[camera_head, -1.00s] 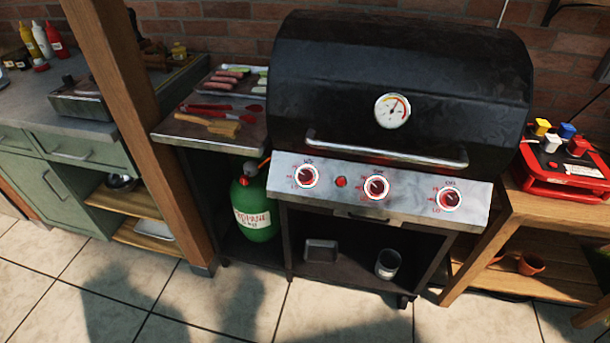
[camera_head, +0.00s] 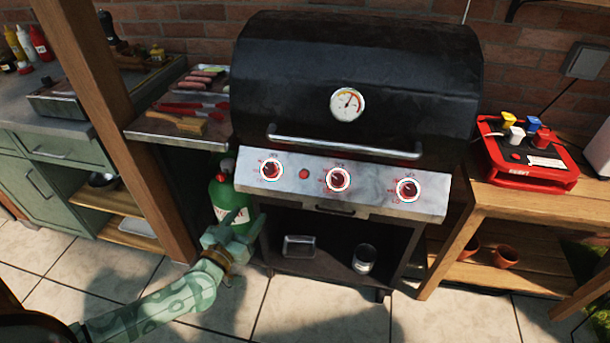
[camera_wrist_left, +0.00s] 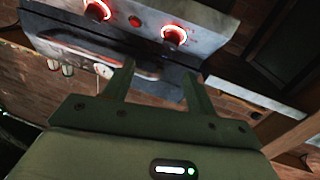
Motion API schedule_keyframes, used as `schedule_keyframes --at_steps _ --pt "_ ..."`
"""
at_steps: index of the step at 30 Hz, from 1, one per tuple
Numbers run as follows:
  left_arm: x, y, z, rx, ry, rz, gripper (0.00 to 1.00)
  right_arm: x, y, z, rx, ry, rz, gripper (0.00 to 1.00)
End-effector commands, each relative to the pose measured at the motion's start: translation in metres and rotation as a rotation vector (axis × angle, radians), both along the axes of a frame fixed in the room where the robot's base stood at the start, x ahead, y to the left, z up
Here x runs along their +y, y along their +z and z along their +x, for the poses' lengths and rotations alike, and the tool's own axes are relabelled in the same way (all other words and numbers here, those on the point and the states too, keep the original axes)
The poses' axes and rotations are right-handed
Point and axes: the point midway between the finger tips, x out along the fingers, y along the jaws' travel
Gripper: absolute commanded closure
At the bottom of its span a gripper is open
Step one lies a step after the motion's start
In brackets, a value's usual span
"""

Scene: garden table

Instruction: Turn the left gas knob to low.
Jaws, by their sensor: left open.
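The left gas knob (camera_head: 271,170) is a red-lit round dial with a white ring at the left end of the grill's grey control panel (camera_head: 385,204). In the left wrist view, which looks upside down, it appears to be the glowing knob (camera_wrist_left: 174,35) near the panel's right end. Its exact setting is too small to read. My left gripper (camera_head: 232,229) is open and empty, below and left of the knob in the head view, apart from it. Its two fingers (camera_wrist_left: 157,78) point toward the panel in the wrist view. My right gripper is out of view.
The middle knob (camera_head: 338,179), right knob (camera_head: 408,189) and red button (camera_head: 304,174) share the panel. The lid handle (camera_head: 344,145) juts out above. A green propane tank (camera_head: 229,194) stands partly behind my gripper. A wooden post (camera_head: 128,130) rises at the left.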

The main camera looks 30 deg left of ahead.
Motion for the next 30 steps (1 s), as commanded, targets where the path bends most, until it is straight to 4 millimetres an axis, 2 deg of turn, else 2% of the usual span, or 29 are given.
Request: schedule_keyframes --at_steps 3,8,12,21,25,30 --pt "0.012 0.005 -0.001 -0.012 0.078 0.029 0.43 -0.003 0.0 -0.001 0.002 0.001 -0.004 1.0" --pt "0.015 0.004 0.011 -0.013 0.082 0.069 0.43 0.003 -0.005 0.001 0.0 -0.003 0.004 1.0" --pt "0.019 0.002 0.039 -0.013 0.081 0.069 0.43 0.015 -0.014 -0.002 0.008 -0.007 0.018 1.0" --pt "0.03 -0.001 0.114 -0.01 0.082 0.069 0.43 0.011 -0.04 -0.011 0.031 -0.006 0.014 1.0" --pt "0.034 0.001 0.138 -0.01 0.081 0.068 0.43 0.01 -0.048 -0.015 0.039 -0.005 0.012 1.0" --pt "0.036 0.002 0.156 -0.01 0.081 0.068 0.43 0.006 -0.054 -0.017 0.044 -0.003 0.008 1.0"
